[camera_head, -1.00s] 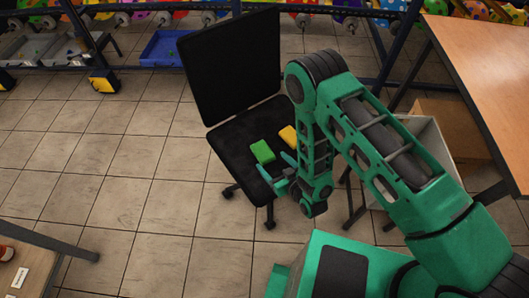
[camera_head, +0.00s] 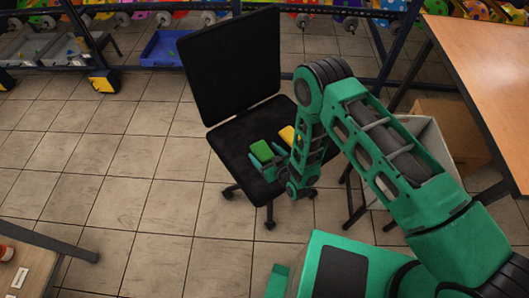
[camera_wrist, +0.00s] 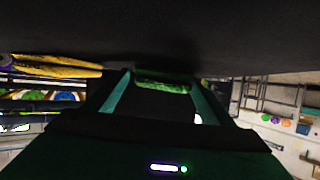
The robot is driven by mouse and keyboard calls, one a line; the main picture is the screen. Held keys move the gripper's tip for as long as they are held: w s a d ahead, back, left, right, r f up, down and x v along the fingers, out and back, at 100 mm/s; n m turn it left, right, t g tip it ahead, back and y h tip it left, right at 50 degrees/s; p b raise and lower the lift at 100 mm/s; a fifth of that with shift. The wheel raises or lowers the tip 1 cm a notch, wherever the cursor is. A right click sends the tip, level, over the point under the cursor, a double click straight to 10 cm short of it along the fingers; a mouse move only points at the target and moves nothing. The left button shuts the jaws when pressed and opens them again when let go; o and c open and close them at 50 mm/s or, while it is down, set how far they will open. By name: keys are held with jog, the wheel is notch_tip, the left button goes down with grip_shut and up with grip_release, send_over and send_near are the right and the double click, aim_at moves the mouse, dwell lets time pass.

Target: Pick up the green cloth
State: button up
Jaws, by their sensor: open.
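The green cloth (camera_head: 262,150) lies on the seat of the black chair (camera_head: 232,137). In the wrist view the green cloth (camera_wrist: 163,84) shows between the two fingertips, near their far ends. My gripper (camera_head: 266,156) is open, with one finger on each side of the cloth. It also shows in the wrist view (camera_wrist: 160,88). I cannot tell whether either finger touches the cloth. The yellow cloth (camera_head: 288,134) lies on the seat behind and to the right of the green one, partly hidden by my arm.
The chair's tall backrest (camera_head: 231,66) stands behind the cloths. A wooden table (camera_head: 490,75) is at the right, with a grey bin (camera_head: 430,135) and a cardboard box (camera_head: 455,130) beneath. A blue crate (camera_head: 172,48) is at the back.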

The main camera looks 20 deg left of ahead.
aim_at(263, 154)
jog(key=shift+c, duration=0.4)
jog(key=c, duration=1.1)
jog(key=shift+o, duration=0.2)
jog(key=shift+r, duration=0.15)
notch_tip(263, 154, up, 4)
jog(key=shift+r, duration=0.1)
jog(key=shift+s+a, duration=0.2)
jog(key=shift+s, duration=0.15)
jog(key=s+a+r, duration=0.6)
jog(key=s+a, duration=0.1)
jog(key=s, duration=0.1)
jog(key=shift+r, duration=0.2)
